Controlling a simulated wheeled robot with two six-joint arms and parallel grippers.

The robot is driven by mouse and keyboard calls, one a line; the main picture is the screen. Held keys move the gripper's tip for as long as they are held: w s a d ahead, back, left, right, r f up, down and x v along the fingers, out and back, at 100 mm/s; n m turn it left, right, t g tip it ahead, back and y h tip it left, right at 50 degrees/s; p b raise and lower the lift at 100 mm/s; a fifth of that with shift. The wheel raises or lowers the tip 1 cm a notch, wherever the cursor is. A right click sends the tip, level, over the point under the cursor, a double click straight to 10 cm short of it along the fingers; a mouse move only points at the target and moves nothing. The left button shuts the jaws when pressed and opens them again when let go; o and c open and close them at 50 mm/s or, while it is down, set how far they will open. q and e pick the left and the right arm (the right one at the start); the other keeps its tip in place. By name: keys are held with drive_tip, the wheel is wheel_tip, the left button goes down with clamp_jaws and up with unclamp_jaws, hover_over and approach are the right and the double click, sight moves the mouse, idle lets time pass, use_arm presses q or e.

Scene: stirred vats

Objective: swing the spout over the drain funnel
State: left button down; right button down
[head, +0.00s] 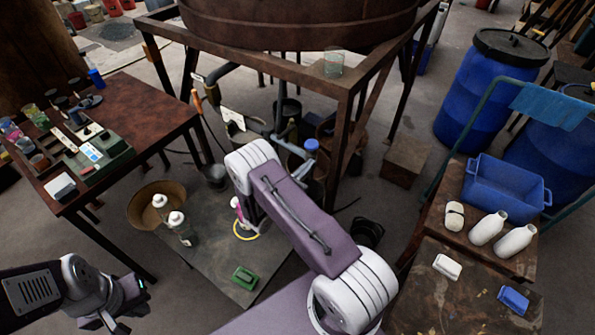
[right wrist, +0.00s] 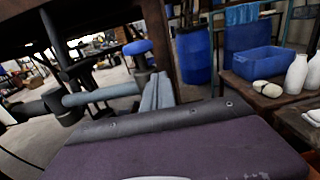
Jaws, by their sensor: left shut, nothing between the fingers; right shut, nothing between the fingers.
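A grey-blue pipe (head: 257,124), which looks like the spout, runs under the vat among dark pipework. In the right wrist view the pipe (right wrist: 100,95) ends near a blue knob (right wrist: 137,47) on a dark stem. The drain funnel cannot be picked out with certainty; a dark open vessel (head: 214,177) stands on the floor left of the pipework. My right gripper (right wrist: 158,92) is shut and empty, its fingers just right of the pipe's end; contact cannot be told. My left gripper (head: 118,327) is shut and empty at the lower left.
The steel frame (head: 346,125) of the vat (head: 300,22) has legs around the pipework. A cluttered table (head: 150,110) stands left. A low platform (head: 215,250) with bottles lies in front. A bench with a blue crate (head: 505,185) and blue drums (head: 485,100) are at right.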

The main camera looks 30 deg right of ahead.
drive_tip(key=shift+x, duration=1.1)
drive_tip(key=shift+s+d+r, duration=0.1)
drive_tip(key=shift+s+r, duration=0.05)
drive_tip(key=shift+s, duration=0.05)
